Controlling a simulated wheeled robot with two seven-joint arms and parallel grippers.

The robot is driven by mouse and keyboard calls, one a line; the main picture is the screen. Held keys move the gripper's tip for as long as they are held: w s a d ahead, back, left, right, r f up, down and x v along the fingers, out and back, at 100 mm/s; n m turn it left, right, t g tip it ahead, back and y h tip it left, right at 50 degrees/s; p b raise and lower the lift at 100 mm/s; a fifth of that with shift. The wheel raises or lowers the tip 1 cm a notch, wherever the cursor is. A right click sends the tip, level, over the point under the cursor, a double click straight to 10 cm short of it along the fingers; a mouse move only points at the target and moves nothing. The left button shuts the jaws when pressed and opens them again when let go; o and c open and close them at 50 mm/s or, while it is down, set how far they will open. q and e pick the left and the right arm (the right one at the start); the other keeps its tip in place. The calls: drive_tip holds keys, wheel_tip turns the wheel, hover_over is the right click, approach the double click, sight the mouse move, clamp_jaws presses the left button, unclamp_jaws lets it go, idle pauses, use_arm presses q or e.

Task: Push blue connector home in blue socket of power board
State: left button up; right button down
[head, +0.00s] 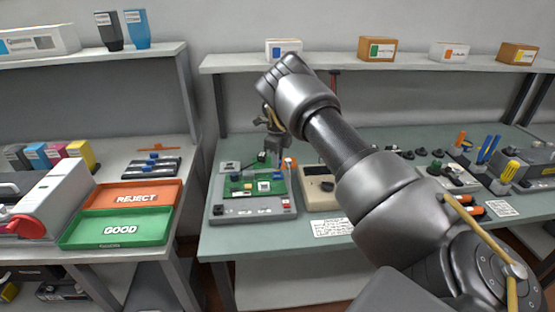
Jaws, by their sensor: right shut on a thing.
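The power board (241,189) is a green circuit board on a grey test fixture (240,207) on the right-hand bench. It carries white and dark parts and small blue parts. My right arm reaches in from the lower right, and my right gripper (273,148) points down over the back right part of the board. It is shut on what seems to be the blue connector, small and mostly hidden by the fingers. The blue socket cannot be made out clearly, nor how deep the connector sits. My left gripper is not in view.
A beige meter box (318,188) stands right of the fixture, with a printed card (332,227) in front. An orange REJECT tray (133,196) and a green GOOD tray (117,229) lie on the left bench. Tools and holders crowd the right. My arm hides the middle.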

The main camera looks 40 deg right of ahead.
drive_tip(key=shift+f, duration=0.2)
drive_tip(key=shift+f+b, duration=0.3)
drive_tip(key=shift+f, duration=0.25)
idle(0.4)
drive_tip(key=shift+f, duration=0.85)
idle(0.7)
drive_tip(key=c, duration=1.2)
unclamp_jaws()
drive_tip(key=shift+r, duration=0.1)
